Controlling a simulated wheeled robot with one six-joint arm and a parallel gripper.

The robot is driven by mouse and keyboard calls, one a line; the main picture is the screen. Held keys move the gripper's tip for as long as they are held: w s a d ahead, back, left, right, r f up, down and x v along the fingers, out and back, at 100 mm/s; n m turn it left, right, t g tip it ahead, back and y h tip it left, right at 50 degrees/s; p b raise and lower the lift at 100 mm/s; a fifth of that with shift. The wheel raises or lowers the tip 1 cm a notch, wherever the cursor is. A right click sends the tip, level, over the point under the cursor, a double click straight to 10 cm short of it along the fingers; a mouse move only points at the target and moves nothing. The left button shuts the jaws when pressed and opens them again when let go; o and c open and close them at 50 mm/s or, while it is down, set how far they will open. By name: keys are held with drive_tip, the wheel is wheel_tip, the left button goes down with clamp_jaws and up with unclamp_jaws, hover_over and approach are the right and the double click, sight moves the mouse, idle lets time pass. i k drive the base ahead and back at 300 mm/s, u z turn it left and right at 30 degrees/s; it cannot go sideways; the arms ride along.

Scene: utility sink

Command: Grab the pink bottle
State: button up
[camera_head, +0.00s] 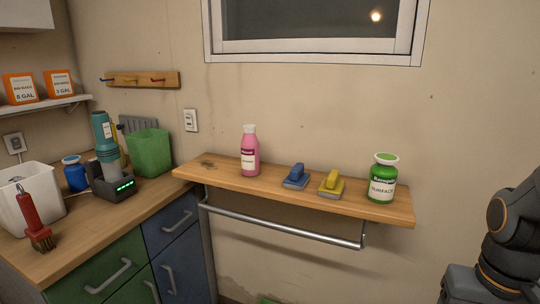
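The pink bottle (250,157) has a white cap and a pale label. It stands upright on the wooden wall shelf (220,174), left of the middle. A blue scrubbing brush lies to its right. My arm shows at the right edge of the head view, well apart from the bottle. My gripper is not in view.
On the shelf are a blue brush (296,176), a yellow brush (332,184) and a green bottle (383,178). A metal rail (280,224) runs below. The left counter (90,228) holds a white bin (30,212), a red brush (34,215) and a green bin (150,153).

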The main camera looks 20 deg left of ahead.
sight(250, 143)
drive_tip(key=k, duration=0.5)
drive_tip(key=u, duration=2.4)
drive_tip(key=i, duration=1.55)
drive_tip(key=z, duration=2)
